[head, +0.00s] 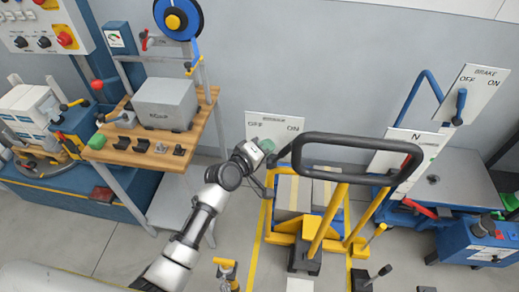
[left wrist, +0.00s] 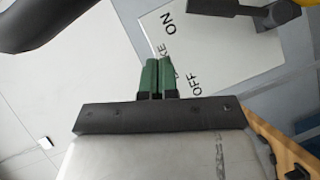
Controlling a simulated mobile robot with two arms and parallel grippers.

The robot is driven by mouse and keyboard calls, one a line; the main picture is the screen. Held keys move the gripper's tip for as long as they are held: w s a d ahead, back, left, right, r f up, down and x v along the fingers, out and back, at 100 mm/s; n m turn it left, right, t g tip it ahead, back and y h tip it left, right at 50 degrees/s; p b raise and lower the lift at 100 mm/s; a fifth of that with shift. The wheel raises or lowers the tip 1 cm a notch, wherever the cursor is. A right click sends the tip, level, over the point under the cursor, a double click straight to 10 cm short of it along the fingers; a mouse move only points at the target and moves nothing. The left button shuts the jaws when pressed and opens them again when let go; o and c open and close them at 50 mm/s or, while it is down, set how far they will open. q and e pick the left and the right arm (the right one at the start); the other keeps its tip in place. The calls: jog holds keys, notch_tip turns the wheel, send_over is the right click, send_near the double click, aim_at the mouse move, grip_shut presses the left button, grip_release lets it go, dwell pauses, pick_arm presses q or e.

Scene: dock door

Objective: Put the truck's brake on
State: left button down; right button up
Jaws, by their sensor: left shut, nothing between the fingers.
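The yellow truck (head: 317,240) stands right of centre in the head view, with a black loop handle (head: 357,138). A white brake plate (head: 274,124) marked OFF on the left and ON on the right is beside it. In the left wrist view the plate (left wrist: 225,45) fills the upper middle. A dark grey lever (left wrist: 225,8) lies across the top, near the ON word; its exact setting is unclear. My left gripper (head: 269,146) is at the plate's lower edge. Its green fingers (left wrist: 158,62) are together and empty, overlapping the plate's lettering. My right gripper is out of view.
A second brake plate (head: 476,90) with a blue lever (head: 460,106) stands at the right, by a grey-topped table (head: 455,176). A wooden bench (head: 150,150) with a grey box (head: 165,104) is at left. The loop handle is close to my left gripper's right.

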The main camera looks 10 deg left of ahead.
pick_arm(q)
jog(key=v, duration=0.3)
jog(key=shift+s+r, duration=0.15)
jog(key=shift+r, duration=0.1)
